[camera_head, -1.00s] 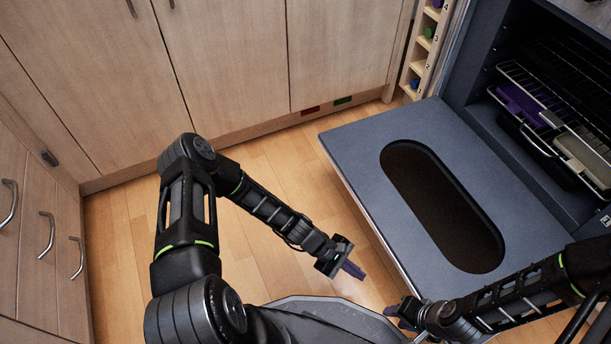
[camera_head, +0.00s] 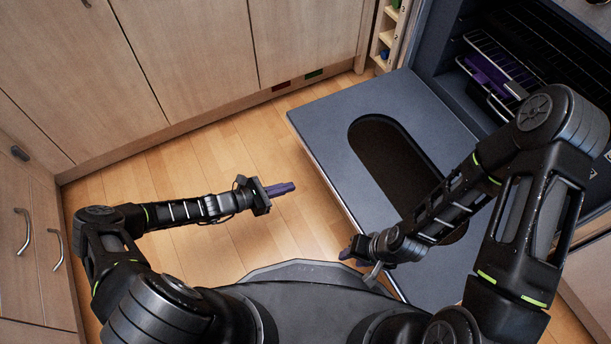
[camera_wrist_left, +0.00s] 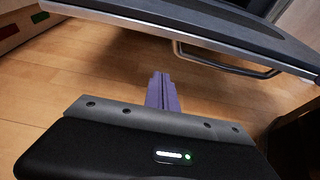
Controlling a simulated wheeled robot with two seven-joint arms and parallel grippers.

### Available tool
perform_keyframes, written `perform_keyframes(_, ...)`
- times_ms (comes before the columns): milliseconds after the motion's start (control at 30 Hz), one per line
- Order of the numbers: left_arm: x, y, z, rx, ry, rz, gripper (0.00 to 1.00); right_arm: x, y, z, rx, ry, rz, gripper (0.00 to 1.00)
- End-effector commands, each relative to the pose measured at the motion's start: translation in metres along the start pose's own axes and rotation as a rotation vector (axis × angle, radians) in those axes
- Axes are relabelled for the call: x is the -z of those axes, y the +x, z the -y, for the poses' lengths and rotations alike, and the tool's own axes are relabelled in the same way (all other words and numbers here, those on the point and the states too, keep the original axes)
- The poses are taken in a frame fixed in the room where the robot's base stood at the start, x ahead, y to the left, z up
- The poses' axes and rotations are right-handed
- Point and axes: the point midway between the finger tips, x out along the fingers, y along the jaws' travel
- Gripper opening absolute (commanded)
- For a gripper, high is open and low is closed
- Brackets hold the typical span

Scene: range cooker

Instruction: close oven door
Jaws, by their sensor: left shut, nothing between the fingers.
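The oven door (camera_head: 335,128) is folded down and open, lying roughly flat, with a long dark oval window in it. In the left wrist view the door's edge (camera_wrist_left: 185,38) crosses the top, with a bar handle (camera_wrist_left: 245,70) below it. My left gripper (camera_head: 282,188) is shut and empty, to the left of the door and apart from it. Its purple fingers (camera_wrist_left: 162,92) are together in the wrist view, pointing toward the door's edge. My right gripper (camera_head: 352,252) is at the door's near left edge; its fingers are too small and partly hidden to tell their state.
The oven cavity (camera_head: 490,75) is open, with wire racks and purple and grey items inside. Wooden cabinets (camera_head: 200,60) line the back, and drawers (camera_head: 35,240) stand on the left. A narrow spice rack (camera_head: 385,40) is beside the oven. Wooden floor between is clear.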

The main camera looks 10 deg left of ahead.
Motion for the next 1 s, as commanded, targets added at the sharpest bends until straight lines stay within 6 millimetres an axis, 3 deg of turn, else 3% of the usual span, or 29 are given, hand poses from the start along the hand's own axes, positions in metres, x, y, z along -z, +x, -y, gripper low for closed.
perform_keyframes(267, 0.002, 0.025, 0.001, 0.002, 0.002, 0.001, 0.0, 0.001, 0.011, -0.003, 0.0, 0.0, -0.005, 0.36)
perform_keyframes(667, 0.004, 0.103, 0.001, 0.003, 0.002, 0.0, 0.0, 0.004, 0.045, -0.014, 0.0, 0.002, -0.021, 0.36)
perform_keyframes(800, -0.022, 0.091, 0.0, 0.001, 0.002, 0.001, 0.0, 0.005, 0.04, -0.012, 0.0, 0.002, -0.022, 0.36)
perform_keyframes(1000, -0.036, 0.087, 0.0, 0.001, 0.001, 0.0, 0.0, 0.005, 0.041, -0.012, 0.0, 0.002, -0.023, 0.36)
